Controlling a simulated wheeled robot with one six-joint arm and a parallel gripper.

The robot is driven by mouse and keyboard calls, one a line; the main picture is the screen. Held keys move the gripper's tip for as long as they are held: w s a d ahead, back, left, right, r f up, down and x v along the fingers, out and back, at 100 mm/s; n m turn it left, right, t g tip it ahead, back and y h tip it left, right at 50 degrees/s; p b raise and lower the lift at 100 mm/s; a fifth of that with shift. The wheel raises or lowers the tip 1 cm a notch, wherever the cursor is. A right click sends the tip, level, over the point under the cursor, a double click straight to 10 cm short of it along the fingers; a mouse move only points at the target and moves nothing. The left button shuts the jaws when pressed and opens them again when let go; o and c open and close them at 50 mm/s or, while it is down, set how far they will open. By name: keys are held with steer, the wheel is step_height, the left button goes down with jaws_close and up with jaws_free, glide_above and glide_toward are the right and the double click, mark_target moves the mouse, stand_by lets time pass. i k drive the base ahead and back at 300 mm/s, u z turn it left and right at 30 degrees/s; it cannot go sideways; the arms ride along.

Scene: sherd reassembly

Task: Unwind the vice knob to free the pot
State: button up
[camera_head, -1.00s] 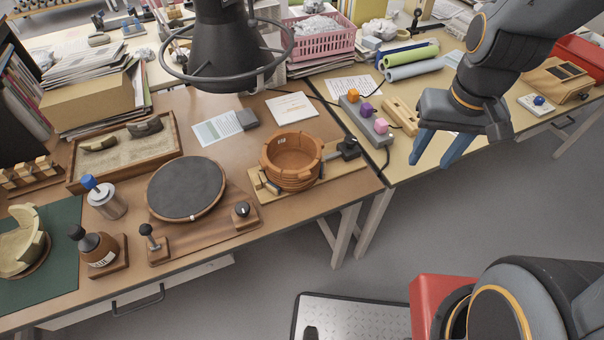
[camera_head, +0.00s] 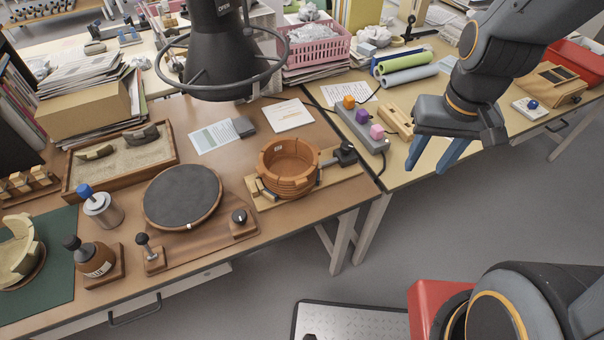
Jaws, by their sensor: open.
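The orange-brown pot (camera_head: 291,165) sits upright in a wooden vice (camera_head: 265,198) near the right end of the brown bench. Its rim looks uneven. The dark vice knob (camera_head: 346,153) stands at the vice's right end, on the side toward my gripper. My gripper (camera_head: 432,160) has blue fingers spread apart, pointing down, with nothing between them. It hangs to the right of the knob, apart from it, in front of the yellow table's edge. The pot hides part of the vice jaws.
A block with coloured cubes (camera_head: 361,126) and a wooden piece (camera_head: 398,121) lie between vice and gripper. A dark hood with a ring (camera_head: 222,60) hangs over the bench. A round turntable (camera_head: 182,197) stands left of the vice.

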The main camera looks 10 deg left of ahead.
mark_target(346, 146)
steer(key=k, duration=0.5)
steer(key=z, duration=1.4)
steer(key=i, duration=0.9)
steer(key=u, duration=1.9)
